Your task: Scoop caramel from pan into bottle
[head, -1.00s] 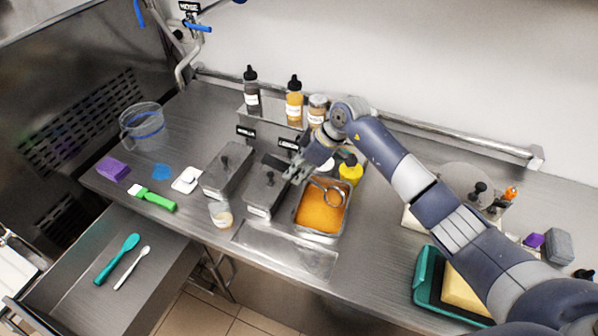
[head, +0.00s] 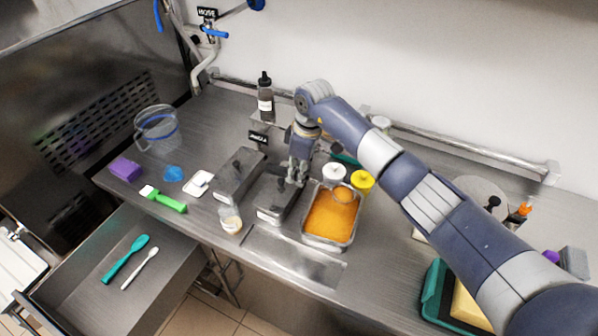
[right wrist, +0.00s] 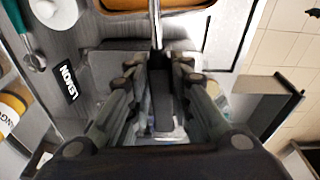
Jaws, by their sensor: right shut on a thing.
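The pan of orange caramel (head: 329,239) stands on the counter right of two lidded pans. A scoop's round metal rim (head: 343,193) shows at the pan's back edge. My right gripper (head: 297,180) is above the middle lidded pan, pointing down. In the right wrist view it is shut on the scoop's handle (right wrist: 157,25), which runs toward the caramel pan. How much caramel is in the scoop is unclear. A small clear open bottle (head: 230,218) with a pale label stands at the front of the left lidded pan, a little amber stuff low in it. My left gripper is not in view.
Lidded pans (head: 240,174) stand left of the caramel. White-capped (head: 334,173) and yellow-capped (head: 362,182) bottles stand behind it. A dark bottle (head: 265,97) is on the back shelf. A green-handled tool (head: 165,200) lies left. An open drawer (head: 80,290) holds two utensils. Bare counter lies in front.

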